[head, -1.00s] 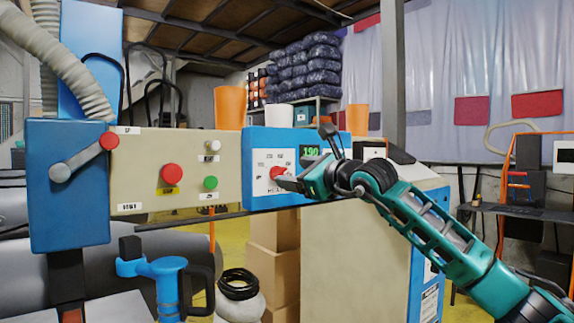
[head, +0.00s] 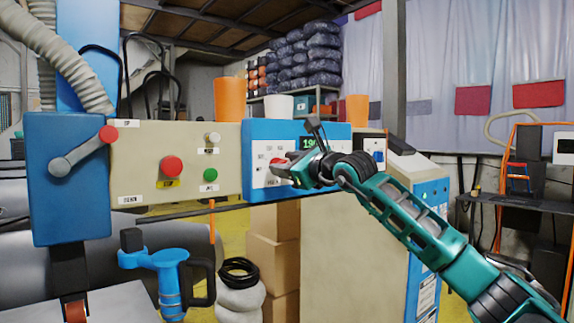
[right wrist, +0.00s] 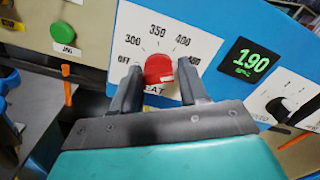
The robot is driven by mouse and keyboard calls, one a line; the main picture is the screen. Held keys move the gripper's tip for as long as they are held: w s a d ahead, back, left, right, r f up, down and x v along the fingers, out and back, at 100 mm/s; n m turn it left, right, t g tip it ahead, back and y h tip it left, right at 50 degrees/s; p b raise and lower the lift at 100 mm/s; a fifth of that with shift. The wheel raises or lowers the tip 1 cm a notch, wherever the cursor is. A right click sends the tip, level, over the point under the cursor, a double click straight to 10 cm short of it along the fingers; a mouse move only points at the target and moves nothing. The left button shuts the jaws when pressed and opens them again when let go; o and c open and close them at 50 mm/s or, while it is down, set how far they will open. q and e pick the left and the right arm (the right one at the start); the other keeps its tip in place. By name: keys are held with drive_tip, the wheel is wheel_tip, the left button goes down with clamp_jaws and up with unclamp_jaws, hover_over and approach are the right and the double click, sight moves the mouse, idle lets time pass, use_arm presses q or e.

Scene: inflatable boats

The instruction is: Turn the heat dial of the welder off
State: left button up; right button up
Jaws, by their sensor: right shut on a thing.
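The red heat dial (right wrist: 158,69) sits on a white scale plate (right wrist: 137,33) on the welder's blue panel (head: 259,138). The scale reads OFF at left, then 300, 350, 400 and a partly hidden mark at right. My right gripper (right wrist: 159,88) is shut on the dial, one finger on each side. In the head view the dial (head: 276,166) shows just left of the right gripper (head: 288,170). I cannot tell for sure which mark it points to. A green display (right wrist: 250,61) reads 190. My left gripper is not in view.
A smaller black dial (right wrist: 277,108) is right of the display. Left of the blue panel, a beige panel holds a red button (head: 171,167), a green button (head: 210,175) and a white one (head: 212,138). A red-knobbed lever (head: 84,152) stands farther left. Orange cups (head: 230,99) stand behind the panels.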

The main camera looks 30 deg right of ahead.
drive_tip(key=c, duration=0.4)
drive_tip(key=shift+n, duration=0.3)
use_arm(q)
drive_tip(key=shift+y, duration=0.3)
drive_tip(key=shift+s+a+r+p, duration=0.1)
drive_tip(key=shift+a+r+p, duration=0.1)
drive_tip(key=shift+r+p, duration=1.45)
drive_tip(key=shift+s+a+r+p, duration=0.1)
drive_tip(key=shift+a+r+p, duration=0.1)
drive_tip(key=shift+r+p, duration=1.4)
use_arm(e)
drive_tip(key=shift+f+n+p, duration=0.1)
drive_tip(key=shift+f+n, duration=0.1)
drive_tip(key=shift+n, duration=5)
drive_tip(key=shift+f+n+p, duration=0.1)
drive_tip(key=shift+f+n, duration=0.1)
drive_tip(key=shift+n, duration=5)
drive_tip(key=shift+f+n+p, duration=0.1)
drive_tip(key=shift+f+n, duration=0.1)
drive_tip(key=shift+n, duration=5)
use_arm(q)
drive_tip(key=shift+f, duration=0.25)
